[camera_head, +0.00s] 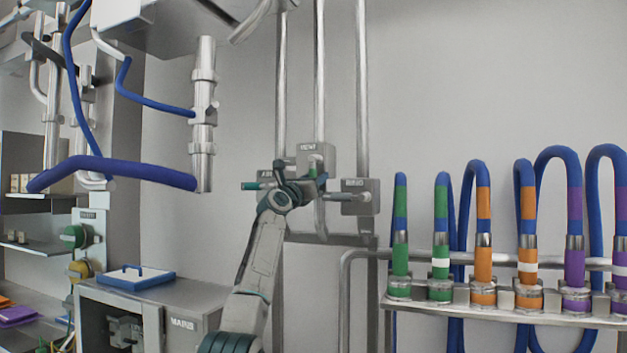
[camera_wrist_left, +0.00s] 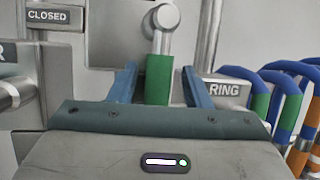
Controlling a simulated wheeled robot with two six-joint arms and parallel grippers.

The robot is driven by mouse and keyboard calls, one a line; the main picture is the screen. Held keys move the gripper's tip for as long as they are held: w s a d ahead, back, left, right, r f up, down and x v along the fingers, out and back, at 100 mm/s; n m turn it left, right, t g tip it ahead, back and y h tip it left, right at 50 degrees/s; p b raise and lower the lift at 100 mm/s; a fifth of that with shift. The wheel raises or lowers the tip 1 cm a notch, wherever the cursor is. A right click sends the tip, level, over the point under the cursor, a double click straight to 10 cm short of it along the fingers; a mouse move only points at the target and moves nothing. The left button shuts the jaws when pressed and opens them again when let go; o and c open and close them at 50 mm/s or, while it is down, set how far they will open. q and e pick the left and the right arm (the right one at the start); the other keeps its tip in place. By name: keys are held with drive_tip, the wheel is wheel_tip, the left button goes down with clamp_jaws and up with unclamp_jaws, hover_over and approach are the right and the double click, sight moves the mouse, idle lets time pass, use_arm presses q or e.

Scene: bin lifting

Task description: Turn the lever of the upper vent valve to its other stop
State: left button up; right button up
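The upper vent valve is a grey box labelled VENT (camera_head: 309,149) on the wall pipes in the head view. In the left wrist view its lever (camera_wrist_left: 159,75) hangs down from a round silver pivot and has a green grip. A plate reading CLOSED (camera_wrist_left: 47,16) is at the upper left there. My left gripper (camera_head: 312,181) is at the valve in the head view. In the left wrist view the open left gripper (camera_wrist_left: 160,88) has one blue finger on each side of the green grip, with a gap on both sides. My right gripper is not in view.
A valve box labelled RING (camera_head: 362,184) is close at the right, and another valve's green handle (camera_head: 251,186) sticks out at the left. A rack of banded blue hoses (camera_head: 500,305) stands to the right. A cabinet with a blue-edged tray (camera_head: 138,278) is at lower left.

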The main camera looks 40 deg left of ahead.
use_arm(q)
drive_tip(key=shift+s+f+b, duration=0.2)
drive_tip(key=shift+s+b, duration=0.2)
drive_tip(key=b+v, duration=0.6)
drive_tip(key=v, duration=0.4)
